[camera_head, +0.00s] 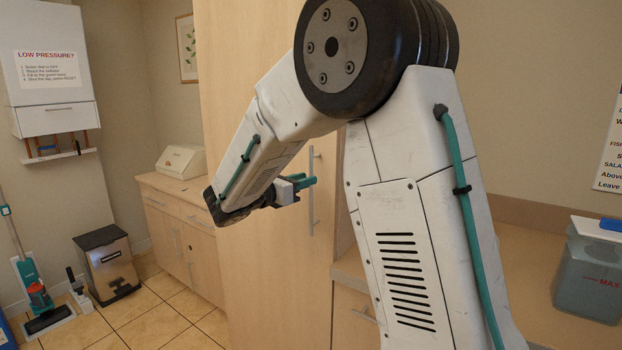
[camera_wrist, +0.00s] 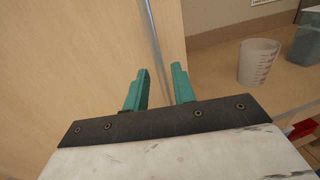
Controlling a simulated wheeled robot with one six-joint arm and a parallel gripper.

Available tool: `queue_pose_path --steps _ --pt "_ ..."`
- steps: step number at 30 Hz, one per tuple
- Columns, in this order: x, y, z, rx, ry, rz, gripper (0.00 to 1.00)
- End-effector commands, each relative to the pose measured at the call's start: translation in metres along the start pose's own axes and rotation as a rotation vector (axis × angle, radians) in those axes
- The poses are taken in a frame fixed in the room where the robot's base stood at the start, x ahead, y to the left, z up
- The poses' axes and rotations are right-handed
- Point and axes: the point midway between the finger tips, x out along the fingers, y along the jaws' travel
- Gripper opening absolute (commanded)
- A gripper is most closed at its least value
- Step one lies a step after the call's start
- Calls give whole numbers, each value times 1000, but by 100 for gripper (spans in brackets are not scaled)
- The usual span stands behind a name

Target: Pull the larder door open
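The larder door (camera_head: 270,265) is a tall light-wood panel in the middle of the head view, partly hidden behind my arm. It looks shut. Its long vertical metal handle (camera_head: 312,190) is near the door's right edge. My gripper (camera_head: 314,181) shows just left of and over the handle, with teal fingers. In the wrist view the fingers of my gripper (camera_wrist: 160,85) are apart, with nothing held between them. The handle (camera_wrist: 153,40) runs up beyond the fingertips, in line with the gap between them. I cannot tell whether the fingers touch it.
A worktop (camera_wrist: 215,65) lies right of the larder, with a measuring cup (camera_wrist: 258,62) and a grey-blue container (camera_head: 588,275). Low cabinets (camera_head: 180,235) with a bread bin (camera_head: 181,161) stand left. A pedal bin (camera_head: 108,264) and a mop (camera_head: 38,295) are on the tiled floor.

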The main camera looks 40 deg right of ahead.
Motion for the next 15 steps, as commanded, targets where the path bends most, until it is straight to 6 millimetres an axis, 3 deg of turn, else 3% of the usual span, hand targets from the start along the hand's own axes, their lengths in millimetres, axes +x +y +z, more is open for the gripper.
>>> queue_pose_path --steps 6,15 --pt "27 -1 0 1 1 -2 26" --pt "32 0 0 1 1 0 26"
